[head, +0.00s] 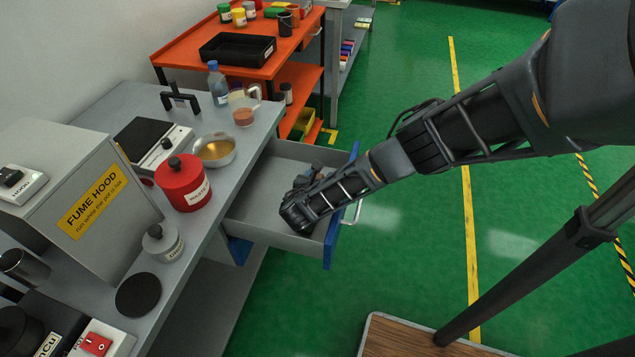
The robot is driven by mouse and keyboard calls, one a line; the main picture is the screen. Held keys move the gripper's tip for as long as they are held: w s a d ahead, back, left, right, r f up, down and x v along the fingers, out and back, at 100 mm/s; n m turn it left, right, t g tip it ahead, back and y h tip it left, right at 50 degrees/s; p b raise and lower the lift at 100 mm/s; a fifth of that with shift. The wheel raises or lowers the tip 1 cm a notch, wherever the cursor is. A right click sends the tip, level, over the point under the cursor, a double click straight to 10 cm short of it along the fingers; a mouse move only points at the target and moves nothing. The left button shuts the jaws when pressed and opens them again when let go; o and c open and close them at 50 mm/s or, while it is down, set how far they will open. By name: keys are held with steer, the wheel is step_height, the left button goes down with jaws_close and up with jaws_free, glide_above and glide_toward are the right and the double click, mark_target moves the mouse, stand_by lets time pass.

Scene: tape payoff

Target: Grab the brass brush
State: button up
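An open grey drawer (262,220) with a blue front is pulled out from the grey bench. My arm reaches down from the upper right into the drawer, and its wrist end is low over the drawer's right part. My gripper (306,180) is mostly hidden by my own wrist and forearm; only small dark parts show beside them. I cannot see its fingertips or whether it holds anything. I cannot make out the brass brush; part of the drawer floor is hidden behind my arm.
An orange cart (190,50) stands behind. The green floor at right is largely clear.

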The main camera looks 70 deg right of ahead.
steer(key=c, duration=0.9)
steer(key=shift+r, duration=0.15)
